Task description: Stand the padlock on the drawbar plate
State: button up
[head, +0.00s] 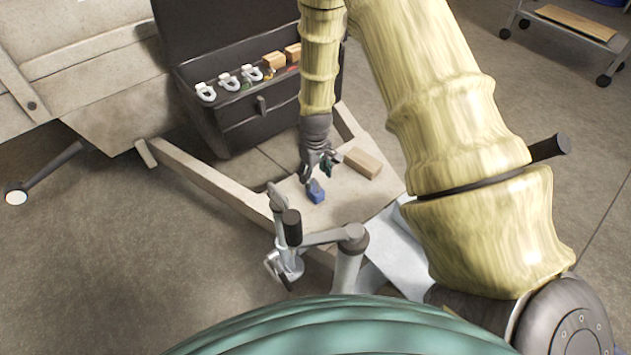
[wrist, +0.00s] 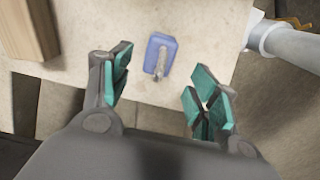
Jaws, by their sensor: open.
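My gripper (head: 318,170) is just above and behind the padlock in the head view. In the wrist view my gripper (wrist: 160,98) has its teal-padded fingers wide apart with nothing between them. The fingers look clear of the padlock. The drawbar plate also shows in the wrist view (wrist: 105,22).
A wooden block (head: 362,163) lies on the plate right of my gripper. A black open box (head: 240,125) with several white shackles and wooden blocks stands behind. A grey jockey-wheel post (head: 290,240) and coupling tube (head: 350,240) stand at the plate's near side.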

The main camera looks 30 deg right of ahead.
jog(key=shift+r+p, duration=0.4)
jog(key=shift+r, duration=1.7)
